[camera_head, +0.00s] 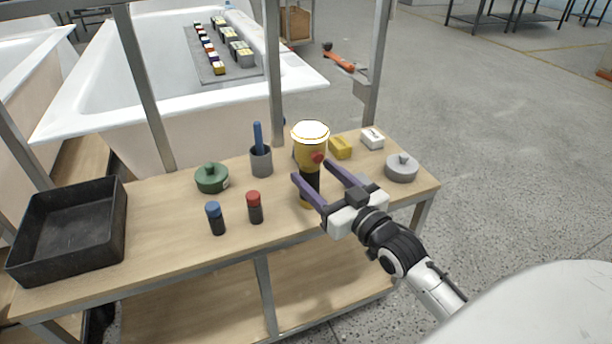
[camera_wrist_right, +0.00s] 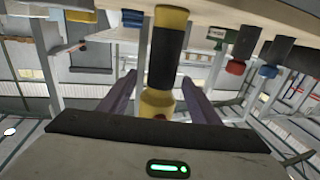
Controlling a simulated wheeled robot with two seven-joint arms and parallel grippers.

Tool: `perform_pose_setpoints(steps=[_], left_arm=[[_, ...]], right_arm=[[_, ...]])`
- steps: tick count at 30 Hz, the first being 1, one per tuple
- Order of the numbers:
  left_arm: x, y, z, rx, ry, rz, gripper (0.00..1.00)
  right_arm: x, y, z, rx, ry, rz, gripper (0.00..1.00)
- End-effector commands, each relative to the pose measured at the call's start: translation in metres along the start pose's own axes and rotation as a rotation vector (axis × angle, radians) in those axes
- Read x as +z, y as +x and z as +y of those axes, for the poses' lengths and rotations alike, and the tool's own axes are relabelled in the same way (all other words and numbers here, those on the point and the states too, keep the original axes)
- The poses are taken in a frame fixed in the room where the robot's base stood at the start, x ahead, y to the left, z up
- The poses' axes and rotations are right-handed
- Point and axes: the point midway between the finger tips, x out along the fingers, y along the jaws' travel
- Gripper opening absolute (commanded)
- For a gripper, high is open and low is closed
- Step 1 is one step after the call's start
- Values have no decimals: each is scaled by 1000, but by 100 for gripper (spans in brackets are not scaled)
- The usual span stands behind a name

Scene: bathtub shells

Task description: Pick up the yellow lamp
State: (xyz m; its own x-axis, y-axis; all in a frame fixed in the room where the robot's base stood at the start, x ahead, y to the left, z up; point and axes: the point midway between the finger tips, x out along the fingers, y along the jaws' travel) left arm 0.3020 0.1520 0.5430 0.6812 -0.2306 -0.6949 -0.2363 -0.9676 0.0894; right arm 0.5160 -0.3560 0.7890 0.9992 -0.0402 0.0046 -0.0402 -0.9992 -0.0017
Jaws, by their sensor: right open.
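The yellow lamp (camera_head: 312,150) stands upright on the wooden workbench, toward its right part. It has a pale, bright top, a yellow body with a red spot and a dark grip section below. My right gripper (camera_head: 310,184) is open, its two purple fingers reaching to either side of the lamp's dark section. In the right wrist view the lamp (camera_wrist_right: 167,60) appears upside down, with its body between the spread fingers (camera_wrist_right: 158,92). Whether the fingers touch it I cannot tell. My left gripper does not show.
On the workbench (camera_head: 165,237) stand a black tray (camera_head: 70,230), a green container (camera_head: 211,178), blue-capped (camera_head: 215,218) and red-capped (camera_head: 255,207) bottles, a grey cup (camera_head: 261,162), a yellow block (camera_head: 340,148), a white block (camera_head: 372,138) and a grey round lidded piece (camera_head: 401,168). A bathtub (camera_head: 110,80) stands behind.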

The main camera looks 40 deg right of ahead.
Motion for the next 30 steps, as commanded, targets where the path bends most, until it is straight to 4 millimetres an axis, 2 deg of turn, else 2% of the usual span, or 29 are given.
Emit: perform_pose_setpoints(steps=[8, 16, 25, 26, 30], left_arm=[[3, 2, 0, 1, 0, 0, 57], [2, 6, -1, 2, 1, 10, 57], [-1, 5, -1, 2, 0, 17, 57], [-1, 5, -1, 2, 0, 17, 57], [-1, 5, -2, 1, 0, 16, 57]], right_arm=[[0, 24, -1, 0, -2, 0, 57], [-1, 61, -2, 0, -1, -1, 57], [-1, 66, -2, -1, -2, -4, 57], [-1, 66, -2, -1, -2, -4, 54], [-1, 66, -2, -1, -2, -4, 30]])
